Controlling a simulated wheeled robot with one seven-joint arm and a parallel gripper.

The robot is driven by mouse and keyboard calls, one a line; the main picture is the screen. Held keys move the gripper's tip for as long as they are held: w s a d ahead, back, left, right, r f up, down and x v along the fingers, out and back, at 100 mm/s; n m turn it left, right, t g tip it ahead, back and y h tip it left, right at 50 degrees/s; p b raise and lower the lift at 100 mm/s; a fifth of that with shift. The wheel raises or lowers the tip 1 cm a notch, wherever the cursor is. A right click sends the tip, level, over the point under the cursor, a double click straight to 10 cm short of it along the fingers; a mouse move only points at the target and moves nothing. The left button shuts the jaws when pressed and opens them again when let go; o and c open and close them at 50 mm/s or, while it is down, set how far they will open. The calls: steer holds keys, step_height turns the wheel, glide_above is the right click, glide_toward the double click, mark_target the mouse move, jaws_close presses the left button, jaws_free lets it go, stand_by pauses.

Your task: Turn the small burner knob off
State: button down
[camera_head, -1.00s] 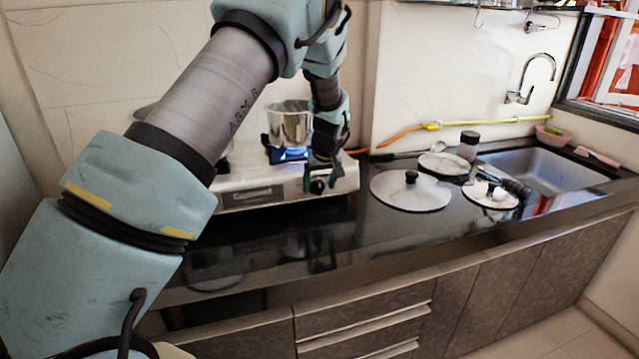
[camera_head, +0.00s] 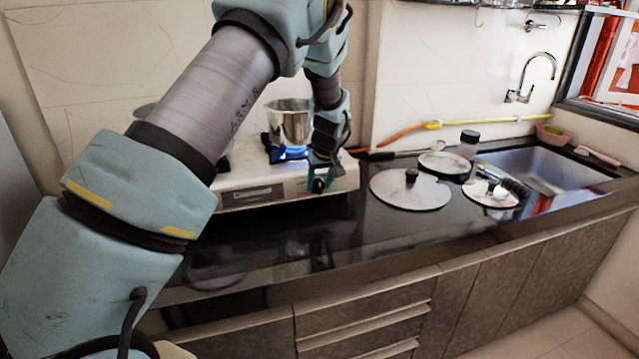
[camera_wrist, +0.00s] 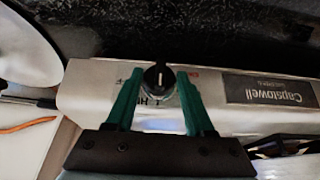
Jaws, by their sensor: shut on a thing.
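The small burner knob (camera_wrist: 158,77) is round and dark with a white line, on the front panel of the stove (camera_head: 250,196). It also shows in the head view (camera_head: 318,186). My gripper (camera_head: 320,183) is at the stove's front right, with its green fingers on either side of the knob. In the wrist view my gripper (camera_wrist: 158,85) is shut on the knob. A blue flame (camera_head: 292,153) burns under a steel pot (camera_head: 290,122) on the burner beside my arm. My arm hides part of the stove.
Pan lids (camera_head: 425,192) and a dark-lidded jar (camera_head: 468,146) stand on the black counter to the right. Beyond them is the sink (camera_head: 545,170). A yellow-orange hose (camera_head: 430,125) runs along the wall. The counter in front of the stove is clear.

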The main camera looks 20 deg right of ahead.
steer(key=shift+d, duration=0.1)
steer(key=y, duration=0.1)
steer(key=m+y+b, duration=0.1)
steer(key=y, duration=0.1)
steer(key=shift+s+d+f+m+t, duration=0.1)
steer(key=shift+d+f+m+t, duration=0.1)
steer(key=shift+d+m+t, duration=0.15)
steer(key=y+b, duration=0.1)
steer(key=m+t+y+b, duration=0.1)
steer(key=y, duration=0.1)
steer(key=m+y+b, duration=0.1)
steer(key=shift+s+d+f+t+y, duration=0.1)
steer(key=shift+d+f+t+y, duration=0.15)
steer(key=shift+d+f+y, duration=0.15)
steer(key=m+t+y+b, duration=0.1)
steer(key=b, duration=0.1)
steer(key=m+t+y+b, duration=0.1)
steer(key=m+y+b, duration=0.1)
steer(key=shift+s+d+f+y+b, duration=0.1)
steer(key=shift+f+y+b, duration=0.2)
steer(key=shift+f+b, duration=0.1)
steer(key=shift+m+t+y+b, duration=0.9)
steer(key=shift+m+t+b, duration=0.1)
steer(key=shift+b, duration=0.2)
steer(key=shift+c, duration=1.4)
jaws_free()
